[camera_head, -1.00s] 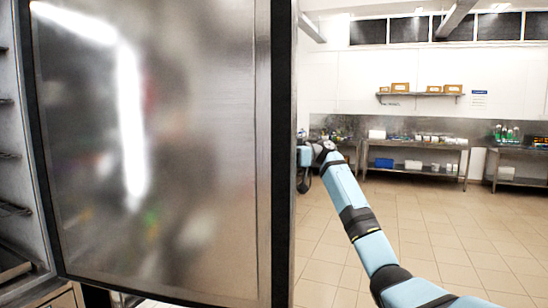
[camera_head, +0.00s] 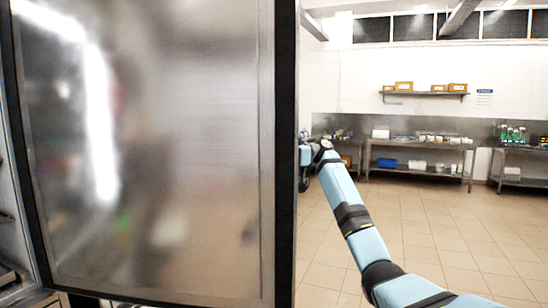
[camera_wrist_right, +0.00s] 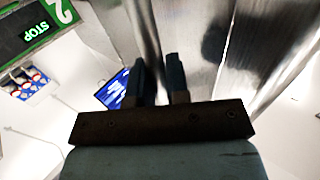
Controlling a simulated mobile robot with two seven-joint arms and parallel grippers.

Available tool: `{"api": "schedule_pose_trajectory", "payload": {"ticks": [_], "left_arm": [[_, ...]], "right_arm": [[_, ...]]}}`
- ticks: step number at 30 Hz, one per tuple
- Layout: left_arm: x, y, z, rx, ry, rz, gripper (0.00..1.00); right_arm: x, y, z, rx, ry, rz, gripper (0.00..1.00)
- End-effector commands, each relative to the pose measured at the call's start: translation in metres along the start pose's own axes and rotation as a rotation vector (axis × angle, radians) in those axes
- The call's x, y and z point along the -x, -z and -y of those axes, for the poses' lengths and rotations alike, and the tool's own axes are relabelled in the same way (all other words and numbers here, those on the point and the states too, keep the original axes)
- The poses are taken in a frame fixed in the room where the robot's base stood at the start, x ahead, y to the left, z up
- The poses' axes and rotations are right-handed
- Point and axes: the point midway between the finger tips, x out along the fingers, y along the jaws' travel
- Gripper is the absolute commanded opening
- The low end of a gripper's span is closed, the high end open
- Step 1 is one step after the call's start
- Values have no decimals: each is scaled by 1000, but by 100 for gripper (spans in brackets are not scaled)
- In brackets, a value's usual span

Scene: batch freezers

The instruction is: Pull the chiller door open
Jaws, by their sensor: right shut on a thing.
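The chiller door (camera_head: 190,160) stands open and fills the left half of the head view. Its brushed metal face is framed by dark edges. My right arm comes in from the right to the door's free edge. The exact contact is hard to see. My left gripper is not in view.
A strip of the chiller's interior (camera_head: 12,240) shows at far left. The tiled floor (camera_head: 420,230) right of the door is clear. Steel benches (camera_head: 420,150) with items stand along the far wall, under a shelf with boxes (camera_head: 405,86).

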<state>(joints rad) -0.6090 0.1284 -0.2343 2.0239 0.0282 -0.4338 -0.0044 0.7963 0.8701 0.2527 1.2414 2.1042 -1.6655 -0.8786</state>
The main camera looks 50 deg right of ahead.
Motion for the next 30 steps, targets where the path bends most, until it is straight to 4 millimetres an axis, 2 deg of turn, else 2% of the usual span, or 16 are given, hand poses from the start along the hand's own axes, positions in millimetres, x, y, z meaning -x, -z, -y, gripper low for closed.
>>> {"api": "schedule_pose_trajectory", "payload": {"ticks": [6, 7, 10, 18, 22, 26, 30], "left_arm": [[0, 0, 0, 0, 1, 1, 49], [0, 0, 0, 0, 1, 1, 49], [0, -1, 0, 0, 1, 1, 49], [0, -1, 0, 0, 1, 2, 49], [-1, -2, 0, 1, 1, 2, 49], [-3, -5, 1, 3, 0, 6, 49], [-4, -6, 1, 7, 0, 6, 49]], "right_arm": [[-1, -1, 0, -2, 1, 2, 0], [-1, -1, 0, -2, 1, 2, 18], [-1, -1, 0, -2, 1, 2, 40], [0, 0, 0, -1, 0, 1, 40], [9, -1, 0, -1, -2, 0, 40], [31, -1, 0, 0, -3, -2, 40], [64, -1, -1, -1, -4, -1, 40]]}}
